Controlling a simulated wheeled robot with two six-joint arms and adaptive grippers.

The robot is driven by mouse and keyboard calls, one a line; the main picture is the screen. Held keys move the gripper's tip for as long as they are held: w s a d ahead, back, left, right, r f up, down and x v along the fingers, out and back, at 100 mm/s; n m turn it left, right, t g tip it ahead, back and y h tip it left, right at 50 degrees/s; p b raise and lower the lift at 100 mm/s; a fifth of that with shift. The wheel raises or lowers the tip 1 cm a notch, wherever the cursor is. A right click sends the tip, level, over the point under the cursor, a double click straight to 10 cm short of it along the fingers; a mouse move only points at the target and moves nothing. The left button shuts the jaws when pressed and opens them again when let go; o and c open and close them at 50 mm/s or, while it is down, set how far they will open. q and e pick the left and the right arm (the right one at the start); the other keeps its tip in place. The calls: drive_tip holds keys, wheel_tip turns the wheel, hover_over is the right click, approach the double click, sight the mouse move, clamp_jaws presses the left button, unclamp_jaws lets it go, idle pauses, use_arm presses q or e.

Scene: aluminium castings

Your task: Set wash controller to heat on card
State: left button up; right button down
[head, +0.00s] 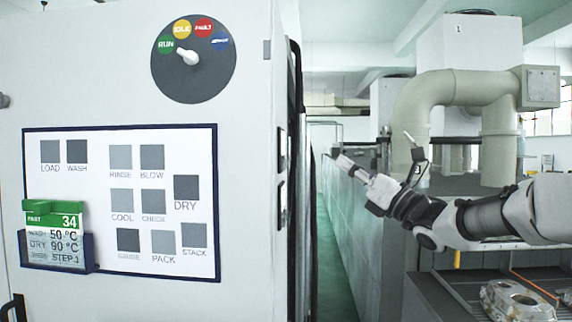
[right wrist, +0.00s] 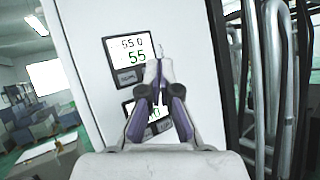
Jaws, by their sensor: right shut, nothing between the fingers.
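The card (head: 52,235) sits in a dark blue holder on the cabinet's front board. It reads part 34, wash 50 °C, dry 90 °C, step 1. Two controllers are on the cabinet's side face. The upper controller (right wrist: 128,52) shows 55.0 over a green 55 in the right wrist view; its small label is not readable. The lower controller (right wrist: 128,108) is mostly behind my fingers, with a green 0 visible. My right gripper (head: 336,157) is shut and empty, its tips (right wrist: 159,62) in front of the upper controller's lower right. Contact cannot be told. My left gripper is not in view.
A round dial (head: 193,60) on the cabinet front points toward RUN. A white board (head: 90,190) carries several grey squares with step names. A metal casting (head: 518,300) lies at the lower right. Hoses (right wrist: 275,80) hang right of the cabinet edge.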

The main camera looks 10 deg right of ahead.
sight(284, 165)
drive_tip(key=shift+w+a+f, duration=0.1)
drive_tip(key=shift+w+f, duration=0.05)
drive_tip(key=shift+w, duration=0.1)
drive_tip(key=w+a, duration=0.2)
drive_tip(key=a, duration=0.6)
drive_tip(key=shift+w+a+p, duration=0.15)
drive_tip(key=shift+a+p, duration=0.05)
drive_tip(key=shift+p, duration=0.25)
idle(0.9)
